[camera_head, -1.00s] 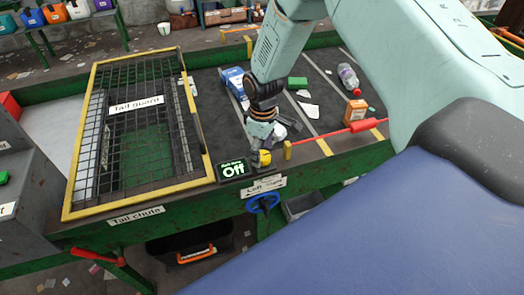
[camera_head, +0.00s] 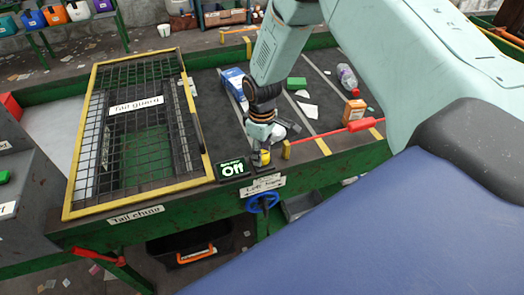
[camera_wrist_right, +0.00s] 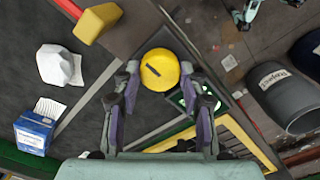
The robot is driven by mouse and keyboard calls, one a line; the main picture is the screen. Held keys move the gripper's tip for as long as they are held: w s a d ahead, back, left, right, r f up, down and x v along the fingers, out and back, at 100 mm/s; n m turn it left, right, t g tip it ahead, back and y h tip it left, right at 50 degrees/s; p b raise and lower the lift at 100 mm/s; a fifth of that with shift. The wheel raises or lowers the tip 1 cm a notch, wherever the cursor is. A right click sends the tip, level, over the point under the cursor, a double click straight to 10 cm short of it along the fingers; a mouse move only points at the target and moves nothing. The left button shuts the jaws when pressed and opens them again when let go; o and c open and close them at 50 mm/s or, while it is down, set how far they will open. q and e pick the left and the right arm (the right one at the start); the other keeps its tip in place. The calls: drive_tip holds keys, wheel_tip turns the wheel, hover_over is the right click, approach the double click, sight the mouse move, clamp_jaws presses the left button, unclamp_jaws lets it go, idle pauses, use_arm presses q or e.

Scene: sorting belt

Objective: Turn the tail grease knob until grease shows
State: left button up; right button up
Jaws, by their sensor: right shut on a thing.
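My right gripper (camera_head: 261,143) is over the knob from above. In the right wrist view its two fingers (camera_wrist_right: 159,84) stand on either side of the knob and are shut on it. The fingers hide part of the knob in the head view. My left gripper is not in view.
The tail guard (camera_head: 137,108), a yellow-framed mesh, lies left of the knob. A red-handled bar (camera_head: 345,130) is to the right. A blue box (camera_head: 234,82), a bottle (camera_head: 347,77) and other items lie on the belt.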

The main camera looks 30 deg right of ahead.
drive_tip(key=shift+c, duration=0.2)
drive_tip(key=m, duration=0.4)
drive_tip(key=shift+m, duration=0.4)
drive_tip(key=m, duration=0.4)
drive_tip(key=shift+m, duration=0.4)
drive_tip(key=shift+s, duration=0.1)
drive_tip(key=o, duration=1.2)
drive_tip(key=shift+c, duration=0.2)
wheel_tip(320, 180, up, 12)
